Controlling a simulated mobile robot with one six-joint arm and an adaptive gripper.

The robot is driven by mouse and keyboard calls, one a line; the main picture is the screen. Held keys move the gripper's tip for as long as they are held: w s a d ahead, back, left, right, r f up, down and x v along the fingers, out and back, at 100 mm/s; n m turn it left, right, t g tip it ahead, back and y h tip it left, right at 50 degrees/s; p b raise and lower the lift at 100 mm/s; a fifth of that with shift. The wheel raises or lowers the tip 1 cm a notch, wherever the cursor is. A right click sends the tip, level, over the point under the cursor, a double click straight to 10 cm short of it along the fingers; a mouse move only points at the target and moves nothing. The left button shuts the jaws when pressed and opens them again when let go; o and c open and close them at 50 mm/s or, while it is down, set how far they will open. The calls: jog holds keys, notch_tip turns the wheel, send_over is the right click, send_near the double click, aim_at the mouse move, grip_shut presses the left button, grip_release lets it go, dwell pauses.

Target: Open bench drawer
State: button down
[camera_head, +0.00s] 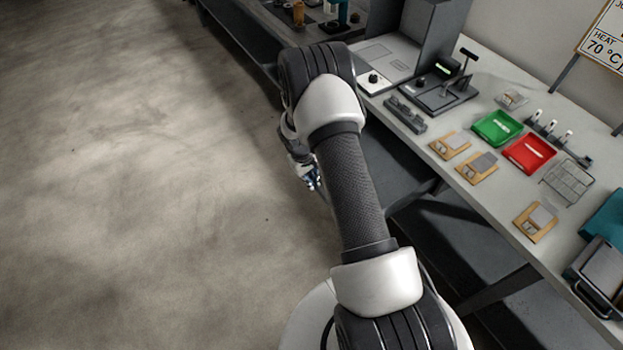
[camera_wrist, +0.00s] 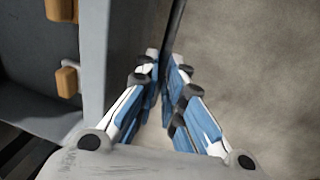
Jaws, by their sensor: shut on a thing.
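My gripper (camera_wrist: 166,62) is shut on a dark bar handle (camera_wrist: 176,22) that runs along the outside of a grey drawer front (camera_wrist: 100,50) in the wrist view. To the left of that front lies a dark grey recess (camera_wrist: 28,60), which looks like the inside of the drawer, standing at least partly open. In the head view my gripper (camera_head: 312,180) shows small and blue, low beside the bench (camera_head: 500,215), mostly behind my arm. A dark grey surface (camera_head: 395,165) juts out below the bench top there. My arm hides the handle in that view.
Wooden blocks (camera_wrist: 67,82) lie in the recess near the front. The bench top holds a green tray (camera_head: 497,128), a red tray (camera_head: 529,153), several wooden boards (camera_head: 477,168) and a wire rack (camera_head: 568,183). The concrete floor (camera_head: 130,190) on the left is clear.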

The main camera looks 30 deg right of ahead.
jog(key=c, duration=2)
grip_release()
jog(key=shift+o, duration=0.2)
jog(key=shift+r, duration=0.1)
notch_tip(320, 180, up, 12)
jog(key=a, duration=0.2)
jog(key=shift+f, duration=0.2)
jog(key=shift+s+a+r, duration=0.1)
jog(key=shift+a, duration=0.05)
